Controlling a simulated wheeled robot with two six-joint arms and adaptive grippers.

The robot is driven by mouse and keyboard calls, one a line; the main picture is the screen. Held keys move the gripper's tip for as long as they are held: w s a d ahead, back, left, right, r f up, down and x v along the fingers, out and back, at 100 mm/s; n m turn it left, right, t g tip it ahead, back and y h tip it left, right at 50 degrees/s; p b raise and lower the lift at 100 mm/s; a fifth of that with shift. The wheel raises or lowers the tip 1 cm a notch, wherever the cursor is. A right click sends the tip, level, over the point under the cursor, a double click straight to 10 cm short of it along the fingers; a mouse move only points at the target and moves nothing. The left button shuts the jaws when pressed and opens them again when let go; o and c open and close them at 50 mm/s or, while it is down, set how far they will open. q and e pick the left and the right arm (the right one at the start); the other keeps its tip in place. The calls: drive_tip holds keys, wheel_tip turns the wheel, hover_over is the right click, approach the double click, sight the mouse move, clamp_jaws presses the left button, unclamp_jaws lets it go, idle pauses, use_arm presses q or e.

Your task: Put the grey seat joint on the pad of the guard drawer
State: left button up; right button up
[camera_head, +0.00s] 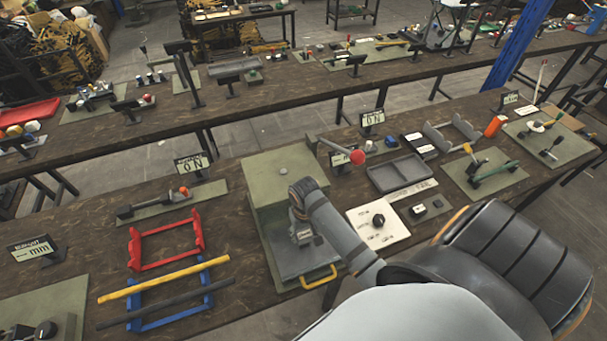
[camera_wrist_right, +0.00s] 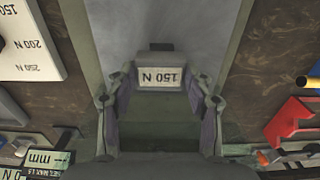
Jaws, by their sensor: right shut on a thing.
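The guard drawer (camera_head: 278,272) stands open at the front of the green press (camera_head: 283,175), with a yellow handle (camera_head: 319,277). Its grey pad (camera_head: 322,262) also shows in the right wrist view (camera_wrist_right: 200,28), between the green drawer sides. My right gripper (camera_head: 304,236) is over the drawer. I cannot tell whether the block touches the pad. My left gripper is not in view.
A red frame (camera_head: 165,244) and a blue frame (camera_head: 160,315) with yellow and black bars lie left of the drawer. A white dial plate (camera_head: 378,236) and a red-knobbed lever (camera_head: 340,150) stand on the right. Bare bench shows between the frames and the press.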

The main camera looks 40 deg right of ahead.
sight(303, 234)
drive_tip(key=shift+f, duration=0.1)
drive_tip(key=shift+w+f, duration=0.2)
drive_tip(key=shift+w, duration=0.05)
wheel_tip(303, 234, down, 3)
drive_tip(key=shift+w+a+r+p, duration=0.1)
drive_tip(key=shift+r+p, duration=0.1)
drive_tip(key=shift+p, duration=0.15)
drive_tip(key=shift+f, duration=0.25)
drive_tip(key=o, duration=0.7)
drive_tip(key=shift+f, duration=0.1)
drive_tip(key=o, duration=0.5)
drive_tip(key=shift+c, duration=0.2)
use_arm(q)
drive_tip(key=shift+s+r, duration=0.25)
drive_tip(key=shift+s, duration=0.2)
